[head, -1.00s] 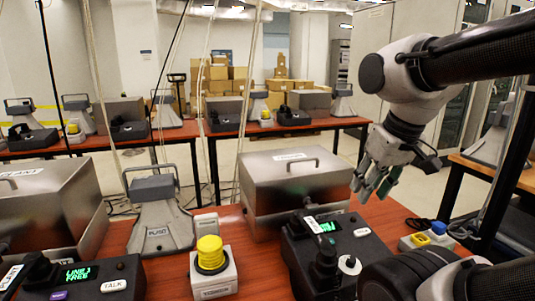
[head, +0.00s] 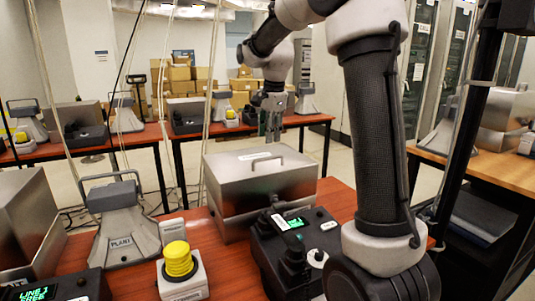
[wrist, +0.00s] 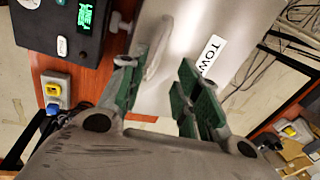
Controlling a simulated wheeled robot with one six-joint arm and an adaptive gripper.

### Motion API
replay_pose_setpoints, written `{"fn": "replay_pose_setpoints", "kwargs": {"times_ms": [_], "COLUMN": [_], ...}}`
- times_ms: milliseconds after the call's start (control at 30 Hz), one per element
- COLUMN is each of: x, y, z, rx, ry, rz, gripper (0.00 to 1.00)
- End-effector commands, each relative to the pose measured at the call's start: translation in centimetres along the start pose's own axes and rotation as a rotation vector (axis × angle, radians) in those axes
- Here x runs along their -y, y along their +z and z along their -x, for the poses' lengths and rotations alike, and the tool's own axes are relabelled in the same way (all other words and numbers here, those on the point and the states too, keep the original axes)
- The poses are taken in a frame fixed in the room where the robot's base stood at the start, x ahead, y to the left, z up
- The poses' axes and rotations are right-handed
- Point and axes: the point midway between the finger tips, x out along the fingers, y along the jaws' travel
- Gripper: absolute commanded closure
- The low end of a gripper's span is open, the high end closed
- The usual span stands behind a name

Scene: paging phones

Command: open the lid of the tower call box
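The tower call box (head: 262,190) is a brushed metal box with its lid shut, on the red-brown table in the head view. A metal bar handle (head: 262,162) stands on the lid, near a white label. In the wrist view the lid (wrist: 195,20) fills the upper middle, with a label (wrist: 212,55) reading "TOW…", and the handle (wrist: 157,48) appears between the lines of my two fingers. My gripper (head: 272,130) is open and empty, pointing down above the lid. Its green-padded fingers (wrist: 158,92) show in the wrist view; the exact gap to the handle is unclear.
A black phone console (head: 285,245) stands in front of the box. A yellow button unit (head: 180,268) and the grey "PLANT" horn (head: 122,228) are to the left. Another metal box (head: 18,225) is at the left edge.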

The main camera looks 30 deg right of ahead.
Motion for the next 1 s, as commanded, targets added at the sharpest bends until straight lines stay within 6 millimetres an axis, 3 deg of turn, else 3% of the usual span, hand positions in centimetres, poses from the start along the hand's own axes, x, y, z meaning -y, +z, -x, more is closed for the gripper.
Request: {"fn": "replay_pose_setpoints", "kwargs": {"times_ms": [167, 600, 967, 1000], "x": [-0.1, -0.2, -0.1, -0.1], "y": [0.0, 0.0, 0.0, 0.0], "z": [-0.7, -7.2, -7.8, -7.8], "rx": [0.000, 0.000, 0.000, 0.000], "ry": [0.004, 0.004, 0.002, 0.002], "rz": [-0.096, -0.095, -0.094, -0.094], "gripper": [0.67, 0.67, 0.67, 0.74]}}
